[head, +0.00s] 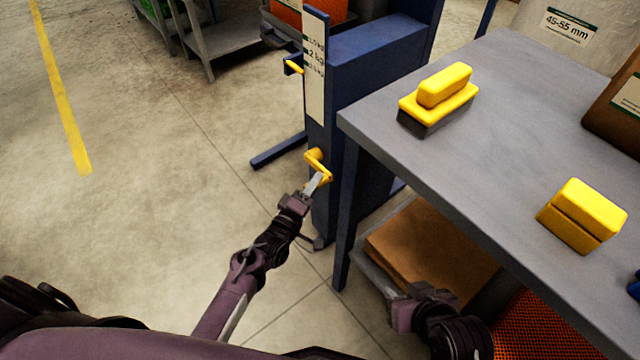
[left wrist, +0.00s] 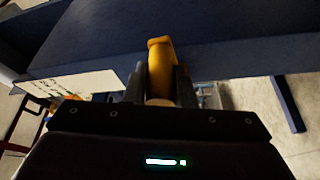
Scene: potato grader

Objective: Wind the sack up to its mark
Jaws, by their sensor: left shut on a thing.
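A blue hoist-like stand (head: 375,60) has a white scale strip (head: 314,75) with weight marks, the middle one reading 2 kg. A yellow pointer (head: 293,67) sticks out left of the strip, near the lower marks. A yellow crank (head: 316,161) sits low on the stand's face. My left gripper (head: 319,183) is shut on the crank's handle, which also shows between the fingers in the left wrist view (left wrist: 160,68). An orange thing (head: 300,12), perhaps the sack, is partly cut off behind the stand. My right gripper (head: 405,313) is low beside the table, its fingers unclear.
A grey table (head: 480,130) stands right of the stand, close to both arms. A lower shelf holds cardboard (head: 430,250). The floor left is clear to a yellow line (head: 60,85).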

